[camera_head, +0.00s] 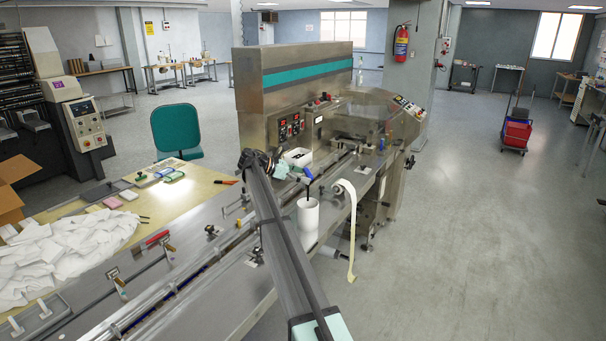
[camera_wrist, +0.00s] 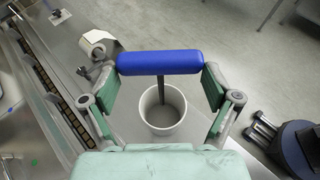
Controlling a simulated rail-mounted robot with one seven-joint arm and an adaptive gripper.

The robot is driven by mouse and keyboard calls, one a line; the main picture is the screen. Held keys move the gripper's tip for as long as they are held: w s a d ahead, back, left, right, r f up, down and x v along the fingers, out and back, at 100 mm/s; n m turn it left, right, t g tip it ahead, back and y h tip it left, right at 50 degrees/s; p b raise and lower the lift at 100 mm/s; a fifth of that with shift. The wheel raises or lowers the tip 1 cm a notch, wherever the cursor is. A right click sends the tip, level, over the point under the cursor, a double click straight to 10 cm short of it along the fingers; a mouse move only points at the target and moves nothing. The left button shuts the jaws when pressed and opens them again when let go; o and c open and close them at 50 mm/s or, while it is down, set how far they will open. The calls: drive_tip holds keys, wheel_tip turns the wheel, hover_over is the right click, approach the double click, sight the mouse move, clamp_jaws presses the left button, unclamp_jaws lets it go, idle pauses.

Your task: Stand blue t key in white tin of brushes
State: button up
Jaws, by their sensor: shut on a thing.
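My gripper (camera_wrist: 161,78) is shut on the blue handle of the T key (camera_wrist: 160,62), with one green finger pad at each end of the handle. The handle lies crosswise and its dark shaft points down. The white tin (camera_head: 308,222) stands upright on the machine's metal deck below. In the wrist view the shaft overlaps the open mouth of the tin (camera_wrist: 146,120). In the head view the shaft (camera_head: 308,189) meets the rim, and its lower end is hidden. I see no brushes in the tin.
A roll of cream tape (camera_wrist: 97,46) sits near the tin, its strip (camera_head: 351,215) hanging over the deck's edge. A white box (camera_head: 297,157) with dark items stands behind. The wrapper's steel housing (camera_head: 295,80) rises beyond. Floor to the right is open.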

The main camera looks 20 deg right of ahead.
wheel_tip(320, 180, down, 7)
idle(0.8)
drive_tip(key=o, duration=0.9)
drive_tip(key=shift+a, duration=0.1)
drive_tip(key=v, duration=1.1)
drive_tip(key=shift+w+a+r, duration=0.1)
drive_tip(key=shift+a, duration=0.3)
